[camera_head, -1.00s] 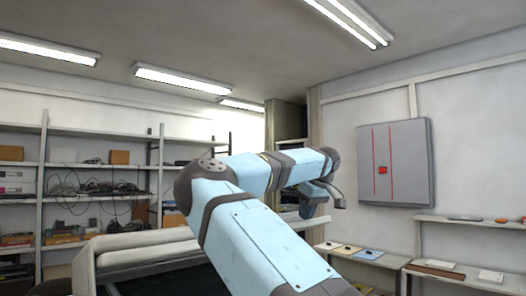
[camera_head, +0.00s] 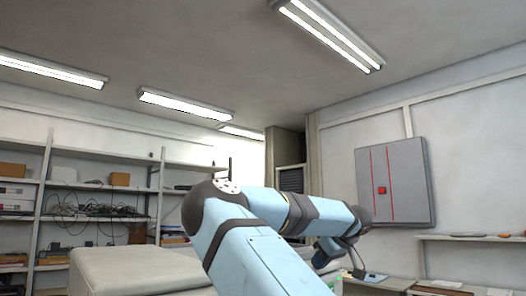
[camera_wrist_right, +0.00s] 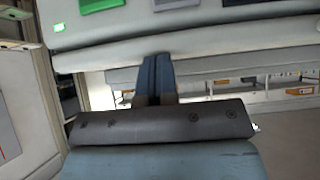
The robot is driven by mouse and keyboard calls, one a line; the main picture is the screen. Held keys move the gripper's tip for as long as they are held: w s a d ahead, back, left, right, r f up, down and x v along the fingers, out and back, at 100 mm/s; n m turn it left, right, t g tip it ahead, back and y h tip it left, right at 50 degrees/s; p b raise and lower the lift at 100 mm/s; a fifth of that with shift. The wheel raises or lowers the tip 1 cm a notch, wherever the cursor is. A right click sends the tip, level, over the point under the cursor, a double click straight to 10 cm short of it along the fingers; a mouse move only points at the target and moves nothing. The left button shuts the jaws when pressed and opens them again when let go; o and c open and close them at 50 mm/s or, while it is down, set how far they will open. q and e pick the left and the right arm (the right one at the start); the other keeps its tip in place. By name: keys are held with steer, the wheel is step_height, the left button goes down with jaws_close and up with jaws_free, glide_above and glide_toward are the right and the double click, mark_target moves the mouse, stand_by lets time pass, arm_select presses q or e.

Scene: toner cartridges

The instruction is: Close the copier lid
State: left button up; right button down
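The pale copier lid (camera_head: 130,268) is a broad, thick slab at the lower left in the head view. Its lower part is cut off by the frame, so I cannot tell how far it is open. My right arm crosses in front of it. In the right wrist view, my right gripper (camera_wrist_right: 154,65) has its dark blue fingers close together, with nothing seen between them. Its tips are at the pale copier edge (camera_wrist_right: 215,43); I cannot tell whether they touch. My left gripper is not in view.
Metal shelves (camera_head: 155,185) with boxes and cables stand at the back left. A grey wall panel (camera_head: 405,185) with red lines hangs at the right. Below it are a narrow shelf (camera_head: 480,239) and a low bench with small items. Green and dark parts (camera_wrist_right: 98,5) show on the copier.

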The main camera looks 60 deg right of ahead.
steer(key=shift+s+a+f, duration=0.15)
steer(key=shift+a+f, duration=0.05)
steer(key=shift+f, duration=0.35)
steer(key=shift+s+r, duration=0.1)
steer(key=v, duration=1.4)
steer(key=shift+r+p, duration=0.15)
steer(key=shift+p, duration=0.25)
